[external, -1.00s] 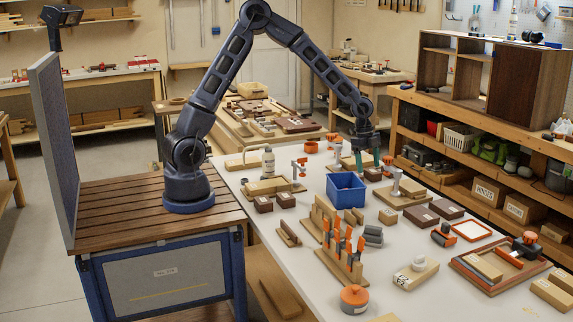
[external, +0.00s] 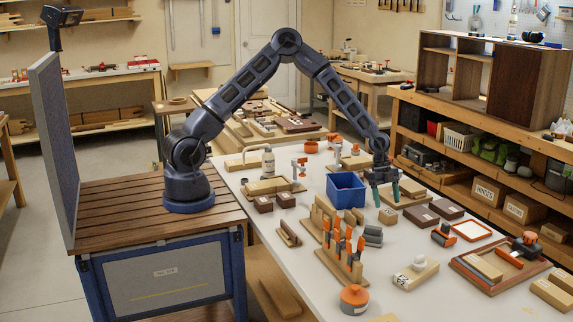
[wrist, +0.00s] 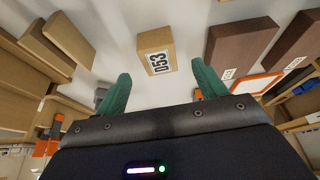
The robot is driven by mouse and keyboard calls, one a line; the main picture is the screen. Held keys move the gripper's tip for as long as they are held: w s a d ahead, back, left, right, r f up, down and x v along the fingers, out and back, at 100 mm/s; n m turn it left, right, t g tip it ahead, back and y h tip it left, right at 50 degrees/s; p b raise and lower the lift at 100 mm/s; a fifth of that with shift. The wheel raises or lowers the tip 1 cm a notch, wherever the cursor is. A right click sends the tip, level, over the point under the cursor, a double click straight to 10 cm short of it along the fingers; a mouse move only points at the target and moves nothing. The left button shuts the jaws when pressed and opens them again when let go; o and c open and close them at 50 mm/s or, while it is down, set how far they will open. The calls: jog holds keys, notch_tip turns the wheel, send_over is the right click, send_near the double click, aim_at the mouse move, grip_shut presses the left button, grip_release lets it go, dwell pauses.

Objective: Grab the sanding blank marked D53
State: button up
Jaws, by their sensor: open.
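The sanding blank marked D53 (wrist: 155,45) is a small light-wood block with a white label on one face. In the wrist view it lies on the white bench top, ahead of and roughly between my two green fingers. My gripper (wrist: 160,76) is open with nothing between its fingers. In the external view my gripper (external: 384,199) hangs pointing down just above a small light block (external: 388,216), which appears to be the same blank; its label is too small to read there.
A blue bin (external: 345,190) stands left of my gripper. Dark brown blocks (external: 421,216) lie close to the right. A rack of orange-handled tools (external: 343,262) stands nearer the camera. A light block with a white knob (external: 416,273) lies at the front.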

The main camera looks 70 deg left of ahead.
aim_at(388, 212)
jog(key=shift+x, duration=3)
jog(key=c, duration=1.1)
